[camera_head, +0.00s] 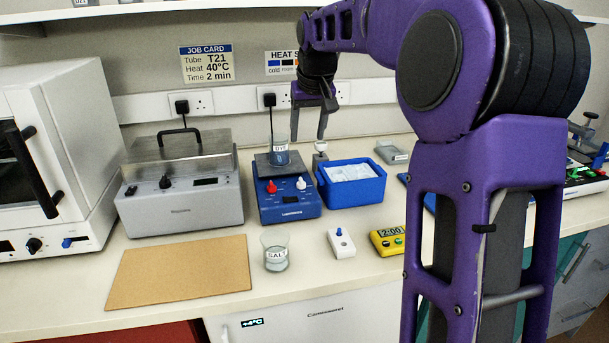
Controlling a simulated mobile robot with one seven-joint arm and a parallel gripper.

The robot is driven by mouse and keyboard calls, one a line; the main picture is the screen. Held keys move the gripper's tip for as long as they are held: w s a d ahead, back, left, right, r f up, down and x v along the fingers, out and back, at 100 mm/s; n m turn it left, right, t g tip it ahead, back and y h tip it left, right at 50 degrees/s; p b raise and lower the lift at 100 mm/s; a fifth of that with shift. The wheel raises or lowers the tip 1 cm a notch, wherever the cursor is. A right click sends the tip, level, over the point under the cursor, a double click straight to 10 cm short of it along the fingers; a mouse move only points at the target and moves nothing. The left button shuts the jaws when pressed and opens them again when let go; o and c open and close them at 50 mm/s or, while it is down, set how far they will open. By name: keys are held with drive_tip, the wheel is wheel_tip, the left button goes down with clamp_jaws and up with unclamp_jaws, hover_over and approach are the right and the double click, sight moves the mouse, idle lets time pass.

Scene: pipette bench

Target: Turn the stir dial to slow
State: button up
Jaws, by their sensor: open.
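A blue stirrer hotplate (290,208) stands mid-bench, with a dark square top plate. Its sloping front has a red dial (271,187) on the left and a white dial (301,184) on the right. Their markings are too small to read, so I cannot tell which one is the stir dial or its setting. A beaker labelled DYE (280,150) with blue liquid stands on the plate. My gripper (308,136) is open, fingers down, above and behind the hotplate's right side, apart from both dials. No held object shows between the fingers.
A blue tub (352,192) stands right of the hotplate and a grey lidded bath (180,205) left. In front are a SALT beaker (276,259), a white switch box (341,243) and a yellow timer (387,243). A tan board (182,270) lies front left. My arm hides part of the right bench.

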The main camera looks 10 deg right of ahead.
sight(301, 179)
drive_tip(key=b+x, duration=0.2)
drive_tip(key=x, duration=1.4)
drive_tip(key=shift+w+f, duration=0.2)
drive_tip(key=shift+f, duration=0.15)
clamp_jaws()
